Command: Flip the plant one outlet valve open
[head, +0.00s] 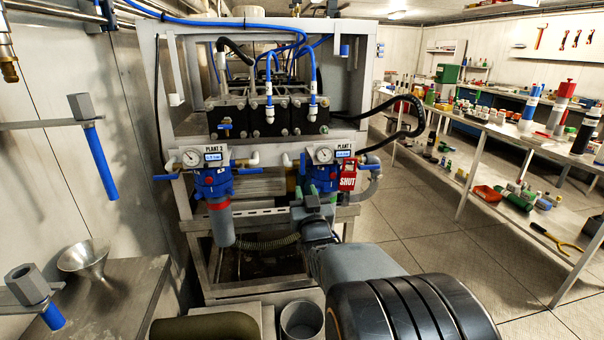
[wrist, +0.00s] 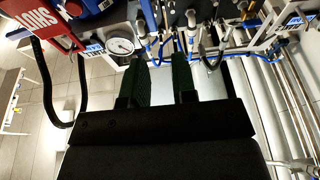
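Two blue filter units with gauges and small displays hang on the front of a grey frame. The right unit (head: 322,172) sits under a PLANT sign (head: 345,146) whose number is hard to read. A red SHUT tag (head: 348,177) hangs at its right side; the tag (wrist: 48,25) appears upside down in the wrist view. My gripper (head: 318,190) is in front of this unit and hides its lower part. In the wrist view my gripper's green fingers (wrist: 163,62) are apart with nothing between them. I cannot clearly make out the outlet valve handle.
A round gauge (wrist: 120,46) and several blue and grey pipes lie close to my fingers. A cluttered bench (head: 500,125) stands at the right, with open floor before it.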

